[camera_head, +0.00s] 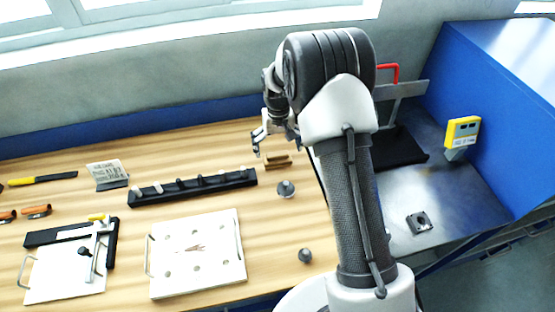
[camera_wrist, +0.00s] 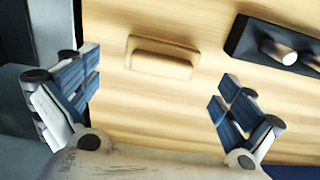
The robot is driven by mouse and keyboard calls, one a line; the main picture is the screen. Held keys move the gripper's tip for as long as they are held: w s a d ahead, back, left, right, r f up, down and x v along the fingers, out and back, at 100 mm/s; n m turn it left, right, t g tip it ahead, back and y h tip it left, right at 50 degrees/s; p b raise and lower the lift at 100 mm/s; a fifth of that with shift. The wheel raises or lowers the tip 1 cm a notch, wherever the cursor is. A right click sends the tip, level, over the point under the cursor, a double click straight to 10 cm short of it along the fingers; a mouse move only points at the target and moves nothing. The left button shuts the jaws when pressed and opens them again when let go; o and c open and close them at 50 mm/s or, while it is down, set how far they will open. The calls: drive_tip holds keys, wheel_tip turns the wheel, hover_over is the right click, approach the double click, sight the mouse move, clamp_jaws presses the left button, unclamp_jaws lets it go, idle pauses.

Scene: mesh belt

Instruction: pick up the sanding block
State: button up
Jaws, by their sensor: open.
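The sanding block (camera_wrist: 162,57) is a small tan block with a raised top. In the wrist view it lies on the wooden table, ahead of my fingers and between their lines. In the head view the block (camera_head: 278,162) is near the back of the table, close to my arm. My gripper (camera_wrist: 153,97) is open, with one blue-padded finger at left and one at right, and nothing between them. In the head view my gripper (camera_head: 262,146) is at the back of the table, just left of the block; my arm hides part of that area.
A black rack (camera_head: 193,187) with pegs stands left of the block; it shows at upper right in the wrist view (camera_wrist: 276,44). A dark round knob (camera_head: 286,188) sits in front of the block. A white board (camera_head: 197,254) lies nearer. A blue-walled metal bench (camera_head: 450,205) is at right.

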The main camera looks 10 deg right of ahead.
sight(278, 154)
wheel_tip(278, 154, down, 4)
drive_tip(key=shift+a+f+b, duration=0.15)
drive_tip(key=shift+b, duration=0.35)
drive_tip(key=c, duration=1.2)
drive_tip(key=shift+o, duration=0.2)
wheel_tip(278, 154, up, 20)
drive_tip(key=p, duration=0.4)
